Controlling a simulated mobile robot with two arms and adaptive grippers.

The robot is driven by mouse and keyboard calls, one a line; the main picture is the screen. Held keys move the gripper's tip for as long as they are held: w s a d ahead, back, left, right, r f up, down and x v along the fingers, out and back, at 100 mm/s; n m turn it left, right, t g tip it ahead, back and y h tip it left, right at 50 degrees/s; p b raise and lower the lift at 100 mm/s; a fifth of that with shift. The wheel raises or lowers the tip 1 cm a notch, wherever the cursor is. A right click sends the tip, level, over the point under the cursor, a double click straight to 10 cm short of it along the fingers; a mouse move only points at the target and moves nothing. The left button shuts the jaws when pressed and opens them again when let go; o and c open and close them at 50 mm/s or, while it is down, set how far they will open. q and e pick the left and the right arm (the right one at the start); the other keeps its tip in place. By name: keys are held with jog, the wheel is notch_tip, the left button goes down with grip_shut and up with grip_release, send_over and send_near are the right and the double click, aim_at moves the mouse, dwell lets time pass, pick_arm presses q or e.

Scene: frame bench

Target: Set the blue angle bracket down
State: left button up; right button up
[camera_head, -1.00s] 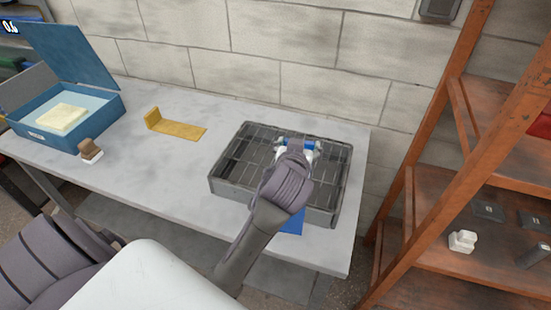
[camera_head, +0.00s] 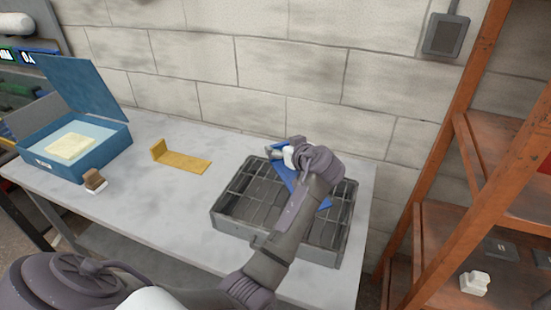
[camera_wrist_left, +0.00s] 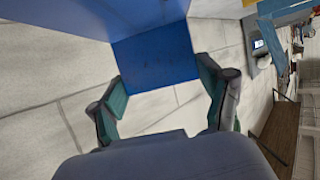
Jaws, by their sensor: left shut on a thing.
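The blue angle bracket (camera_head: 315,197) is in my left gripper (camera_head: 284,156), over the back part of a grey divided tray in the head view. It looks tilted; the gripper and forearm hide part of it, and I cannot tell whether it touches the tray. In the left wrist view the bracket (camera_wrist_left: 155,58) fills the space between and beyond the two fingers of the left gripper (camera_wrist_left: 163,88), which is shut on it. My right gripper is not in view.
The grey tray (camera_head: 230,224) stands on the bench at right. A yellow bracket (camera_head: 182,161) lies left of it, with clear bench between. An open blue box (camera_head: 112,146) and a small brown-and-white block (camera_head: 95,180) are farther left. An orange shelf rack (camera_head: 424,190) stands at right.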

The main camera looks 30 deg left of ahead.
aim_at(278, 162)
pick_arm(q)
jog(key=a, duration=0.1)
jog(key=f, duration=0.1)
jog(key=a, duration=0.1)
jog(key=shift+s+a+f+p, duration=0.25)
jog(key=shift+a+f+p, duration=0.05)
jog(key=shift+f, duration=0.05)
notch_tip(278, 162, down, 3)
jog(key=shift+f+p, duration=0.1)
jog(key=shift+p, duration=0.35)
jog(key=shift+f, duration=0.4)
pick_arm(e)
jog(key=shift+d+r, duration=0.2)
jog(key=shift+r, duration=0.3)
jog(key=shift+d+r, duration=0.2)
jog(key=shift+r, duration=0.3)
pick_arm(q)
jog(key=shift+f, duration=0.1)
jog(key=o, duration=1.4)
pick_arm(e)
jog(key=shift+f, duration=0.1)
